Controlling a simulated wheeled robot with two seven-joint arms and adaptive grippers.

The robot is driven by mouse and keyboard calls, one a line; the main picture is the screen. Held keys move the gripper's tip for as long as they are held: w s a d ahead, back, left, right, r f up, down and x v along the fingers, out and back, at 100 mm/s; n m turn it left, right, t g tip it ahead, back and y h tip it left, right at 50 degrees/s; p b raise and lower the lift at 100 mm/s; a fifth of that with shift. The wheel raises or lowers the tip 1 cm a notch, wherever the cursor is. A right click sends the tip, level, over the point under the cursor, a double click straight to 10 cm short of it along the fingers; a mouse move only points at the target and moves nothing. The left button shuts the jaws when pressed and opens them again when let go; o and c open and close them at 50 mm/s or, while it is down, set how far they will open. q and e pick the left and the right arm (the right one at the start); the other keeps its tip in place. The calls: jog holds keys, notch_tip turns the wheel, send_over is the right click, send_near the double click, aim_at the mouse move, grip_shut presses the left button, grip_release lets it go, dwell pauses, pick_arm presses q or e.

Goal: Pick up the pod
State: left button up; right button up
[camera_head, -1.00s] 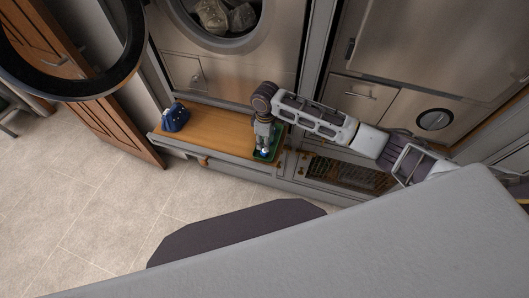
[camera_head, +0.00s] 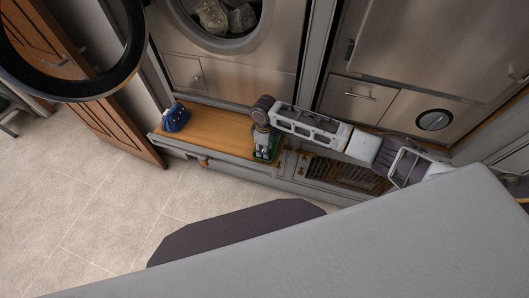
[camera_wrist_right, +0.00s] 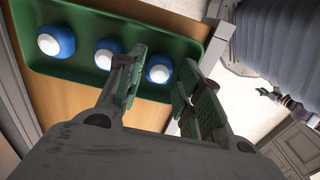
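Three round blue pods with white tops sit in a row in a green tray (camera_wrist_right: 180,45) in the right wrist view: a left pod (camera_wrist_right: 55,40), a middle pod (camera_wrist_right: 105,54) and a right pod (camera_wrist_right: 159,69). My right gripper (camera_wrist_right: 161,75) is open, with its two green-padded fingers apart on either side of the right pod. I cannot tell whether the fingers touch it. In the head view my right gripper (camera_head: 262,150) is over the tray (camera_head: 272,149) on the wooden bench and hides the pods. My left gripper is not in view.
A dark blue object (camera_head: 175,118) stands at the bench's left end. The bench top (camera_head: 215,127) between it and the tray is clear. A front-loading machine (camera_head: 222,20) is behind. A slatted compartment (camera_head: 340,174) lies right of the bench.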

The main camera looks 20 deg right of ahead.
jog(key=shift+f, duration=0.65)
jog(key=shift+c, duration=0.3)
jog(key=c, duration=0.4)
jog(key=shift+r, duration=0.1)
notch_tip(320, 180, up, 10)
dwell(0.3)
jog(key=shift+d, duration=0.1)
dwell(0.5)
jog(key=shift+s+a+f+t+y, duration=0.15)
jog(key=shift+s+f+t+y, duration=0.15)
jog(key=shift+f+t, duration=0.25)
jog(key=shift+s+a+f+t+y, duration=0.2)
jog(key=shift+s+f+t, duration=0.2)
jog(key=shift+t, duration=0.15)
